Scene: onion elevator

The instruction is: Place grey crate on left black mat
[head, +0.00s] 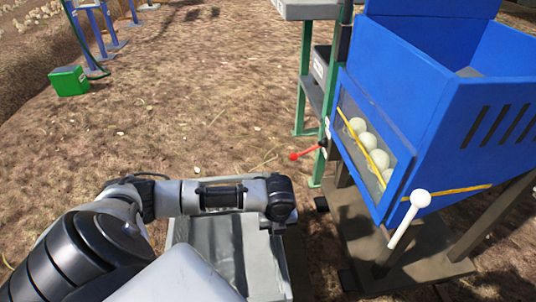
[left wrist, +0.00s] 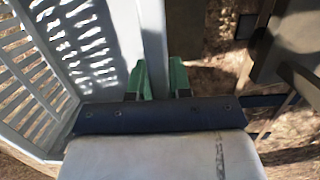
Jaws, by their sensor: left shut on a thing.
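The grey crate (head: 182,228) is at the bottom middle of the head view, partly hidden by my left arm. Its slatted side (left wrist: 38,75) and pale inside show in the left wrist view. My left gripper (left wrist: 157,78) has its green fingers on both sides of the crate's upright wall and is shut on it. In the head view its fingers are hidden below my arm's end. Whether the crate touches the ground cannot be told. I cannot make out the left black mat with certainty. My right gripper is out of view.
A blue hopper (head: 425,85) with pale onions (head: 366,140) behind a clear window stands close on the right. A white-knobbed lever (head: 410,215) and a red-knobbed lever (head: 308,152) stick out. A green box (head: 69,81) lies far left. The middle ground is free.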

